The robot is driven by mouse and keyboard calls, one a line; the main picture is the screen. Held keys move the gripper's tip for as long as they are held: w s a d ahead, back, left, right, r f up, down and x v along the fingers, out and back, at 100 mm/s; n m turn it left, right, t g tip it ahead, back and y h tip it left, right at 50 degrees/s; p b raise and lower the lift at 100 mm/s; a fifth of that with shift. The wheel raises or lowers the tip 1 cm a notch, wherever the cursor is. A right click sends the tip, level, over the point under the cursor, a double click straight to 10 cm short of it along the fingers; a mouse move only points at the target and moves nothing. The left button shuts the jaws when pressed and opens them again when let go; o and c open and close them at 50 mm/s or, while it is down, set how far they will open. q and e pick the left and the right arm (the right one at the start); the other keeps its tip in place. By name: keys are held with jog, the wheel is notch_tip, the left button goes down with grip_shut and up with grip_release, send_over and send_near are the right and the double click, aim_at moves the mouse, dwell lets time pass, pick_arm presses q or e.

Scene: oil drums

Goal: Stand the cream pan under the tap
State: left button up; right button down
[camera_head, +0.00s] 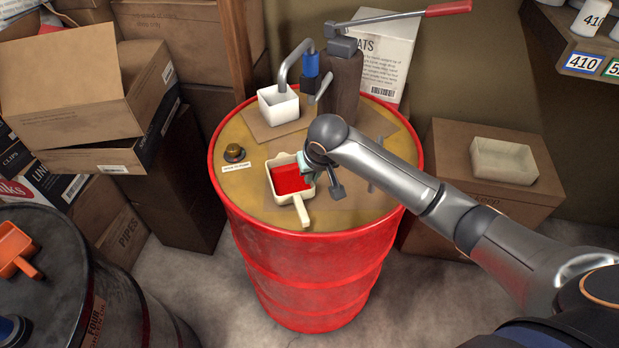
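The cream pan (300,207) lies on top of the red drum (310,255), its handle toward me. Its inside shows bright red. A white square tub (278,106) stands behind it on a brown board, directly under the spout of the tap (293,62). The tap is on a dark post with a long red-handled lever. My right gripper (306,172) is at the pan's right wall, pointing down, and partly hides that wall. Its fingertips are too small and covered to tell whether they are shut on the wall.
A brass knob (234,153) with a label sits left of the pan. Dark tools (336,190) lie at the right, near my arm. An orange pan (14,250) is on the dark drum at left. A cream tray (503,162) sits on a carton at right. Cartons crowd the back left.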

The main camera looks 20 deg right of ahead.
jog(key=shift+w+r, duration=0.1)
jog(key=shift+w, duration=0.1)
jog(key=shift+f, duration=0.35)
dwell(0.4)
jog(key=c, duration=1)
grip_release()
jog(key=shift+o, duration=0.2)
jog(key=shift+f, duration=0.1)
jog(key=v, duration=1.2)
jog(key=shift+s+r, duration=0.2)
jog(key=shift+r, duration=0.05)
